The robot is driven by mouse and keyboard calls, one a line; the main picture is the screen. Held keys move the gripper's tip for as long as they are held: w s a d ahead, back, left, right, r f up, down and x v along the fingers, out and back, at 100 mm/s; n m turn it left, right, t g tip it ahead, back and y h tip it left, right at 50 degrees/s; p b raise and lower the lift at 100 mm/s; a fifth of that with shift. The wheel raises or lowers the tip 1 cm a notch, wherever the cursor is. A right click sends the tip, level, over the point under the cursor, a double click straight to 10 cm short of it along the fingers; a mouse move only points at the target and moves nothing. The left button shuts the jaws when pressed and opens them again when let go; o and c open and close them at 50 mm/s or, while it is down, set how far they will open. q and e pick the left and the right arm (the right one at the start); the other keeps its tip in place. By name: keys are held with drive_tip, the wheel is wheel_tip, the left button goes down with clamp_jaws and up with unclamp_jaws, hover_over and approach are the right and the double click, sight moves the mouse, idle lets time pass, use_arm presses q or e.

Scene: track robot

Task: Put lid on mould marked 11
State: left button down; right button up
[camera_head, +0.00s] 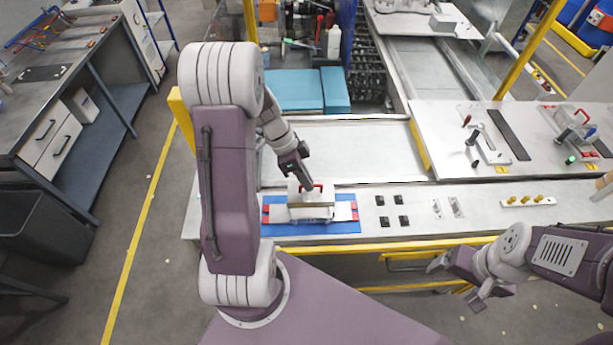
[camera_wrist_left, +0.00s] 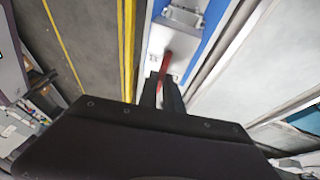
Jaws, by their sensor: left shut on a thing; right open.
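My left gripper (camera_head: 306,184) is shut on the red handle of the lid (camera_head: 313,200). The lid is a pale metal block. It sits on or just above a light-grey mould (camera_head: 343,211) with red end pieces, lying on a blue mat (camera_head: 346,228); I cannot tell whether they touch. No number is readable. In the left wrist view the red handle (camera_wrist_left: 166,66) is between the dark fingers (camera_wrist_left: 161,92), and a grey metal part (camera_wrist_left: 183,18) shows beyond it on the blue mat. My right gripper (camera_head: 462,281) is open and empty, in front of the bench edge.
On the bench (camera_head: 420,222), right of the mat, are several small black blocks (camera_head: 392,210), two metal plates (camera_head: 446,208) and a strip with brass knobs (camera_head: 527,201). A yellow rail (camera_head: 400,247) runs along the front edge. Clamp fixtures (camera_head: 484,145) stand on the panel behind.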

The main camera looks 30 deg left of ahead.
use_arm(q)
drive_tip(key=shift+s, duration=0.15)
drive_tip(key=shift+f, duration=0.25)
drive_tip(key=f+b, duration=0.2)
drive_tip(key=f, duration=0.2)
drive_tip(key=shift+w+b, duration=0.3)
drive_tip(key=shift+b, duration=0.1)
drive_tip(key=shift+f, duration=0.2)
drive_tip(key=shift+s, duration=0.15)
drive_tip(key=shift+f+b, duration=0.1)
drive_tip(key=shift+b, duration=0.4)
drive_tip(key=shift+f, duration=0.1)
